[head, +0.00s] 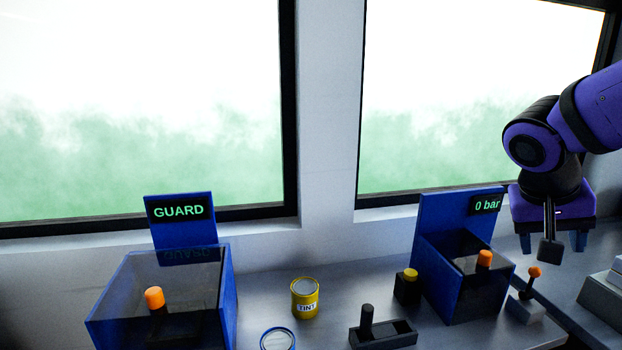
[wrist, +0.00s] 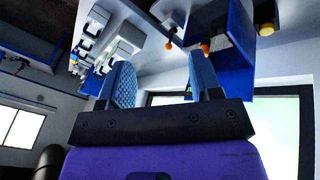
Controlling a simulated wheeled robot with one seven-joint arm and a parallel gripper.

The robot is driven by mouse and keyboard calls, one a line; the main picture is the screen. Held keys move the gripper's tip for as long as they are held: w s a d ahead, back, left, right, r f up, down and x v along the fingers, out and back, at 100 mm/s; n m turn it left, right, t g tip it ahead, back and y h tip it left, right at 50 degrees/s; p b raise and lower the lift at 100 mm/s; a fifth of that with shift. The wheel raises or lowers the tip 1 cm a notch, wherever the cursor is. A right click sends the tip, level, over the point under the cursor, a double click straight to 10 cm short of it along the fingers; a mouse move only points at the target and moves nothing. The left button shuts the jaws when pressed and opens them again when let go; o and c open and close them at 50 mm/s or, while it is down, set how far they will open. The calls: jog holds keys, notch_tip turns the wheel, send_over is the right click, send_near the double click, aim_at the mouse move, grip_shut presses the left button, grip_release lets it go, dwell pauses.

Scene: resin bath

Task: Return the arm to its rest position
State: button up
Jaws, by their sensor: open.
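My purple arm comes in from the upper right of the head view. My gripper (head: 552,243) hangs fingers-down above the right part of the bench, near the box marked "0 bar". In the wrist view my gripper (wrist: 163,78) shows two blue ribbed fingers spread wide apart. Nothing is between them, so it is open and empty. It touches nothing that I can see.
Below stand a blue "0 bar" box (head: 440,280) and a small orange-knobbed lever (head: 534,271). Further left are a black-handled slider (head: 383,335), a yellow TINT can (head: 305,298) and the GUARD box (head: 227,300). Grey blocks (head: 602,298) lie at the right edge. Windows line the back.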

jog(key=s+a+r+n+t+y, duration=0.4)
jog(key=s+a+n+y, duration=0.1)
jog(key=s, duration=0.4)
jog(key=shift+s+a+r, duration=0.25)
jog(key=shift+a+r, duration=0.1)
jog(key=shift+a, duration=0.05)
